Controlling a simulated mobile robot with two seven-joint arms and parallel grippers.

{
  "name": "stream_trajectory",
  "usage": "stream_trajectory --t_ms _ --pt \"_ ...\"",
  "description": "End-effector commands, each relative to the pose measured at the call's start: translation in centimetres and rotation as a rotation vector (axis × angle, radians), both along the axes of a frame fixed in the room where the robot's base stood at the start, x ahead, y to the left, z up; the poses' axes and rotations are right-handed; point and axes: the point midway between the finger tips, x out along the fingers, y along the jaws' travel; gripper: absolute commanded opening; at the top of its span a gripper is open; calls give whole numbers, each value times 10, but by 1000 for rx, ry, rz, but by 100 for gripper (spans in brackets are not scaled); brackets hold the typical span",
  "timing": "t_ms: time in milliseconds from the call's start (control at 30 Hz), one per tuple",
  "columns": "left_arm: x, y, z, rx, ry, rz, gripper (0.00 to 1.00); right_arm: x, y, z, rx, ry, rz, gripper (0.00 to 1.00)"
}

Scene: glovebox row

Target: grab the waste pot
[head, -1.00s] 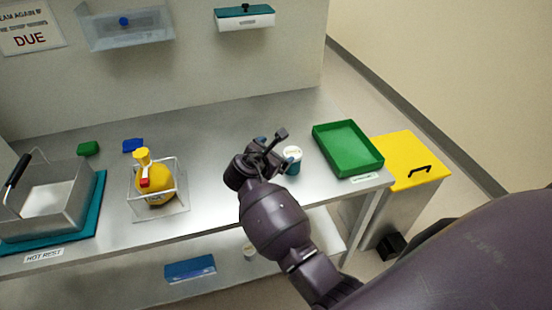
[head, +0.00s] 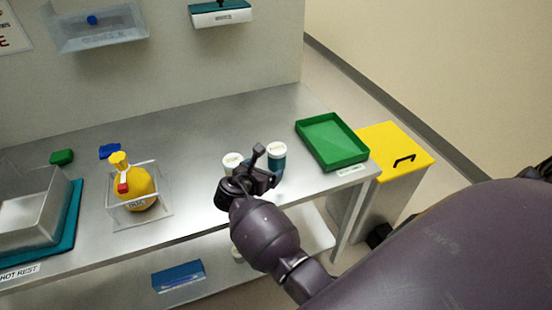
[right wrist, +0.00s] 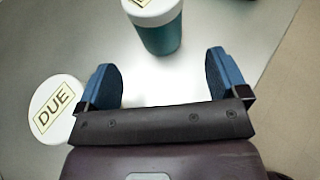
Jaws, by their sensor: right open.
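Two small teal pots with white lids stand on the steel bench. The right pot (head: 277,157) also shows in the right wrist view (right wrist: 160,30), upright beyond my fingers, its lid partly cut off by the top edge. The left pot (head: 233,162) shows its lid in the right wrist view (right wrist: 56,108), marked "DUE", outside my left-hand finger. I cannot tell for sure which one is the waste pot. My right gripper (head: 262,172) is open and empty in front of the pots; its blue fingers (right wrist: 164,82) straddle clear bench. My left gripper is not in view.
A green tray (head: 332,142) lies at the bench's right end, beside a yellow-topped bin (head: 397,152). The bench behind the pots is clear.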

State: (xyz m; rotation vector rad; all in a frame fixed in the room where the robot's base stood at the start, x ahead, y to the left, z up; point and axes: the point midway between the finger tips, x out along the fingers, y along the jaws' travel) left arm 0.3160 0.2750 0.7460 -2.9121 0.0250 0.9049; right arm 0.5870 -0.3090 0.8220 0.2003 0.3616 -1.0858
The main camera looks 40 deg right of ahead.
Motion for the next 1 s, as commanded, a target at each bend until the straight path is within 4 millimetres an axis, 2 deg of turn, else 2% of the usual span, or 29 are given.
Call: stream_trajectory --t_ms 167,400,500,867,1000 --pt "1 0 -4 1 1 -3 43 7 -14 -7 -1 0 0 92" --pt "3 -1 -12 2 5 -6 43 23 -47 -24 -1 2 -1 92" --pt "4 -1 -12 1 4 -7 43 28 -55 -27 -1 2 1 92" --pt "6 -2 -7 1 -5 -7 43 31 -61 -28 1 -1 1 92" --pt "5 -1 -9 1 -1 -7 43 31 -61 -28 1 -1 1 72"
